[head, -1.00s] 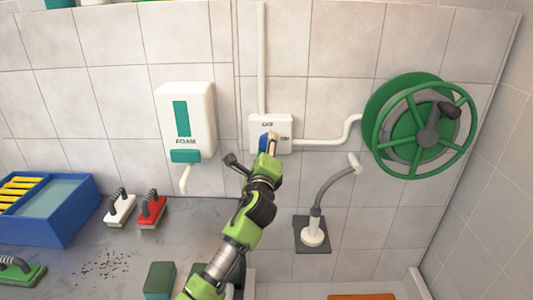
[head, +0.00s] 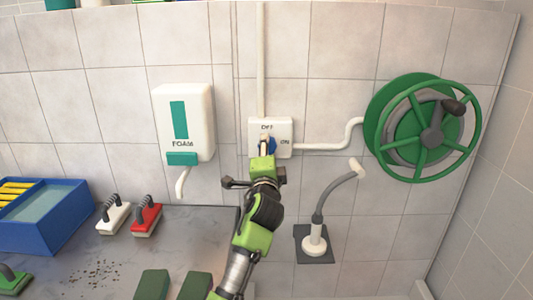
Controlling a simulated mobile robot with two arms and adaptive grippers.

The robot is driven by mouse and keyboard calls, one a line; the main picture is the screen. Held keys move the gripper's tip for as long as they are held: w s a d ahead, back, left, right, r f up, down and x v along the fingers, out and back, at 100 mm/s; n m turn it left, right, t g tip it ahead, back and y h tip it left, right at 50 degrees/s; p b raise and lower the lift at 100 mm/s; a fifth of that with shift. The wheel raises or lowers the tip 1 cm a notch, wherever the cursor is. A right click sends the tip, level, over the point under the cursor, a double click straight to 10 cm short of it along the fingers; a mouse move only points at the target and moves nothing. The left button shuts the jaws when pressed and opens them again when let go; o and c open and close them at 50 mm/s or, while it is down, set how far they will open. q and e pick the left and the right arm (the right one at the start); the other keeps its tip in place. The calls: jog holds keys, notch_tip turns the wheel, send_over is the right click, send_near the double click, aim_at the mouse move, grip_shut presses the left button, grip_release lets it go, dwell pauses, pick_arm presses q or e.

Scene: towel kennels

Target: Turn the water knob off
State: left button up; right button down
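A white wall box (head: 285,127) carries a blue water knob (head: 272,145), with OFF printed above it and ON to its right. The knob is partly covered by my gripper. A pale upright piece in front of the knob points up toward OFF; I cannot tell whether it is the knob's handle or a fingertip. My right gripper is not in view.
A foam dispenser (head: 184,125) hangs left of the box. A green hose reel (head: 425,130) is at the right, and a grey hose (head: 335,190) on a stand is below. Red (head: 146,216) and white (head: 113,216) brushes and a blue tub (head: 58,228) are on the counter.

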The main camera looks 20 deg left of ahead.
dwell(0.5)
pick_arm(q)
jog(key=o, duration=1.1)
jog(key=v, duration=1.2)
jog(key=shift+f, duration=0.1)
